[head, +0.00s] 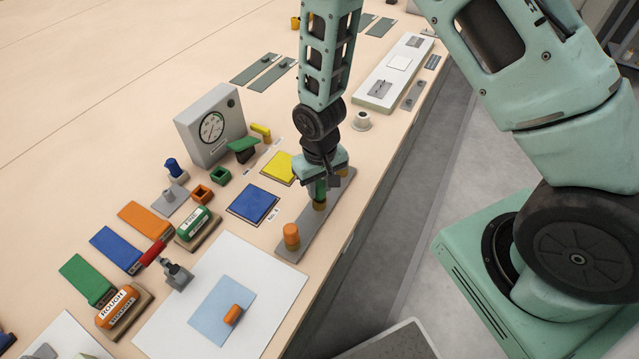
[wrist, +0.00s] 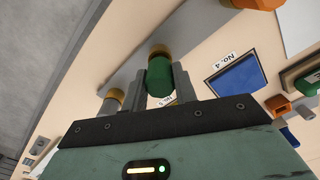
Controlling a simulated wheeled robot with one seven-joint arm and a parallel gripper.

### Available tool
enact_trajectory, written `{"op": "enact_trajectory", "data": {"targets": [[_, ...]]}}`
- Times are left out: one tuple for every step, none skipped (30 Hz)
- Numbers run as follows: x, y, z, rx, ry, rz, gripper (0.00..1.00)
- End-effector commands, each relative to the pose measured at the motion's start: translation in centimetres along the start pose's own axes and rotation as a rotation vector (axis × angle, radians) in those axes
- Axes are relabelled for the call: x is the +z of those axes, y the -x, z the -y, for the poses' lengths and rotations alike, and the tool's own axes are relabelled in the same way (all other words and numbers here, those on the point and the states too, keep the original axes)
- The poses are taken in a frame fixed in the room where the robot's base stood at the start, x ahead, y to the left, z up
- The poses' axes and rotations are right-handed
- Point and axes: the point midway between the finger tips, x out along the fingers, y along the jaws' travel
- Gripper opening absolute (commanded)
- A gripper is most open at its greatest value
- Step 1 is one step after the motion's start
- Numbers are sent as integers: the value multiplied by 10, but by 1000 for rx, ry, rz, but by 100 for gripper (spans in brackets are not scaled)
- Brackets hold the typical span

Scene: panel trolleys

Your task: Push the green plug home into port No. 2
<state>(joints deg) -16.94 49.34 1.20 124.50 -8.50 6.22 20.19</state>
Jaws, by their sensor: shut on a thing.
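The green plug (head: 320,187) is upright between the fingers of my gripper (head: 321,184), which is shut on it. In the wrist view the plug (wrist: 159,78) stands between the two grey fingers (wrist: 160,88), its far end at a brass collar (wrist: 159,50). The collar is on a long grey bar (head: 300,233). How deep the plug sits in it I cannot tell. An orange plug (head: 291,234) stands in another collar nearer the bar's front end. A grey plug with a brass collar (wrist: 113,98) is on the other side. I cannot read a No. 2 label.
A blue pad (head: 253,204) labelled No. 4 and a yellow pad (head: 278,168) lie left of the bar. A grey dial box (head: 210,125) stands behind them. A white sheet (head: 190,315) lies in front. The table edge runs close along the bar's right side.

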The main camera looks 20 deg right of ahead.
Motion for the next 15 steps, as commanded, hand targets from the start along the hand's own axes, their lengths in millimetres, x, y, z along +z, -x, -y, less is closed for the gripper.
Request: {"op": "enact_trajectory", "data": {"targets": [[0, -2, 0, 0, 0, 0, 0], [0, -3, 0, 0, 0, 0, 0], [0, -4, 0, 0, 0, 0, 0], [0, -5, 0, 0, 0, 0, 0], [0, -5, 0, 0, 0, 0, 0], [0, -6, 0, 0, 0, 0, 0], [0, -7, 0, 0, 0, 0, 0], [0, -8, 0, 0, 0, 0, 0], [0, -9, 0, 0, 0, 0, 0], [0, -9, 0, 0, 0, 0, 0], [0, -10, 0, 0, 0, 0, 0], [0, -11, 0, 0, 0, 0, 0], [0, -12, 0, 0, 0, 0, 0], [0, -13, 0, 0, 0, 0, 0], [0, -14, 0, 0, 0, 0, 0]]}}
